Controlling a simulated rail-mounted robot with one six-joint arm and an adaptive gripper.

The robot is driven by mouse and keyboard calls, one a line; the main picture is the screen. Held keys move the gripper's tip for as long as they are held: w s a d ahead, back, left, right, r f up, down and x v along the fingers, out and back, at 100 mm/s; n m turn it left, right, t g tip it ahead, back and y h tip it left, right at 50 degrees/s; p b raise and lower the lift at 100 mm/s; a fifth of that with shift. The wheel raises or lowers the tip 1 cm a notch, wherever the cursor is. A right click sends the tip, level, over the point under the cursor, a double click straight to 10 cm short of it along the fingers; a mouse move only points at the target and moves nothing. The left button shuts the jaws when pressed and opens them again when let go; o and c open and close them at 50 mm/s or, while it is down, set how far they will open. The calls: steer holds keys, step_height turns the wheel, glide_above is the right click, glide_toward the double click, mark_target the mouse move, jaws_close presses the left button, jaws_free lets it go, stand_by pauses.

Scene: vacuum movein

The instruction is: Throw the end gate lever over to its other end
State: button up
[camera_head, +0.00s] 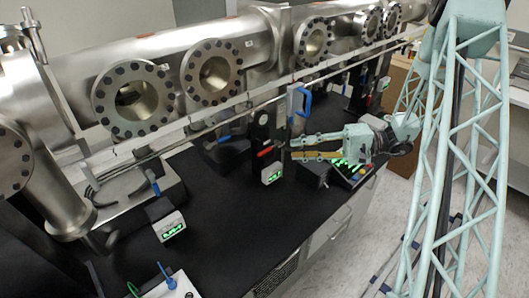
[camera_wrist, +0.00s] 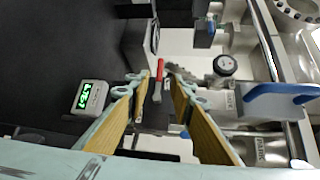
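My gripper (camera_head: 293,148) is open, its two fingers pointing left, just right of a dark upright valve body (camera_head: 262,125). A small red lever (camera_head: 265,152) sticks out low on that body. In the wrist view my fingertips (camera_wrist: 154,78) are spread, and the red lever (camera_wrist: 160,69) shows in line with the gap between them. I cannot tell whether any finger touches it. A larger blue handle (camera_head: 302,98) stands above my gripper; it also shows at the right of the wrist view (camera_wrist: 280,89). Which lever is the end gate's is not marked.
A steel chamber with round flanged ports (camera_head: 135,100) runs along the back, with a thin rail before it. Green-lit readout boxes (camera_head: 170,226) and blue levers (camera_head: 152,182) stand on the black bench (camera_head: 225,215). The bench's front middle is clear.

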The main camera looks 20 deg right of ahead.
mark_target(264, 152)
steer(key=shift+p+x, duration=0.45)
steer(key=shift+x, duration=5.6)
steer(key=shift+c, duration=0.9)
jaws_close()
